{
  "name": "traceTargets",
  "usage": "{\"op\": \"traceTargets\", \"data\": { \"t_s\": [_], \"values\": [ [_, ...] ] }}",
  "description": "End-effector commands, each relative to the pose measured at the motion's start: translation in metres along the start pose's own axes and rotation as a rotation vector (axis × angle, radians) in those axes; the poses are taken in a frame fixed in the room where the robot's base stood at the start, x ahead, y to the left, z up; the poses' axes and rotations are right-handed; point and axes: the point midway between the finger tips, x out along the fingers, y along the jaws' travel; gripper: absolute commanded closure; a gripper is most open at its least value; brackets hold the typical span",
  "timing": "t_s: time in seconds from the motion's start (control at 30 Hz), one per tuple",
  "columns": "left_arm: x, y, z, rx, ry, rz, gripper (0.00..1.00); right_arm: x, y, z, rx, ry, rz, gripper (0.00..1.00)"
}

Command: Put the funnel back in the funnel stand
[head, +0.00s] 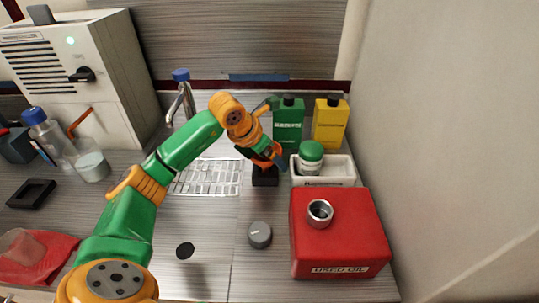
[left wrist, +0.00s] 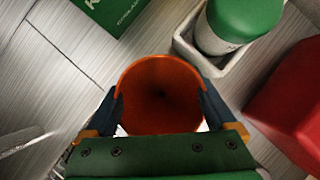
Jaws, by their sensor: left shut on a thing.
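The orange funnel (left wrist: 160,92) is between the fingers of my left gripper (left wrist: 160,108), with its wide mouth facing the wrist camera. In the head view my left gripper (head: 270,158) is shut on the funnel, of which only a small orange part (head: 262,163) shows. A small black block (head: 265,177), which looks like the funnel stand, is directly below the gripper on the bench. The funnel's lower end is hidden, so I cannot tell whether it is in the block or above it. My right gripper is not in view.
A white tray (head: 338,181) with a green-capped bottle (head: 310,158) is close on the right. A red oil can (head: 345,245) stands in front of it. Green (head: 288,125) and yellow (head: 329,124) containers stand behind. A grey knob (head: 260,234) is on the front bench.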

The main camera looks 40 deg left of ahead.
Motion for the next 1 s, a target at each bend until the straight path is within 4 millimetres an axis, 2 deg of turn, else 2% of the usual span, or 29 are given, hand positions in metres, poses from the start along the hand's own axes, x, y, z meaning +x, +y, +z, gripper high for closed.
{"op": "traceTargets", "data": {
  "t_s": [0.2, 0.23, 0.47, 0.57, 0.83, 1.0],
  "values": [
    [0.004, 0.0, -0.003, 0.0, 0.0, 0.0, 0.64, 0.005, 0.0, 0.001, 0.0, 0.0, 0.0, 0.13],
    [0.003, 0.0, -0.002, 0.0, 0.0, -0.001, 0.02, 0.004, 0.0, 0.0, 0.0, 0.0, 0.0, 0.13],
    [0.001, 0.0, -0.001, 0.0, 0.0, -0.001, 0.0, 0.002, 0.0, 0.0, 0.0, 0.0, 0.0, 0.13],
    [-0.008, 0.0, 0.001, 0.0, -0.002, 0.0, 0.0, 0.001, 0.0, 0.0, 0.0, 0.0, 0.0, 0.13],
    [-0.083, 0.001, 0.002, 0.001, -0.007, 0.003, 0.0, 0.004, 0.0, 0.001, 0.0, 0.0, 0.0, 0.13],
    [-0.114, 0.0, 0.001, 0.0, -0.002, 0.0, 0.0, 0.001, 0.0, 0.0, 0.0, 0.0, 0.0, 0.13]
  ]
}}
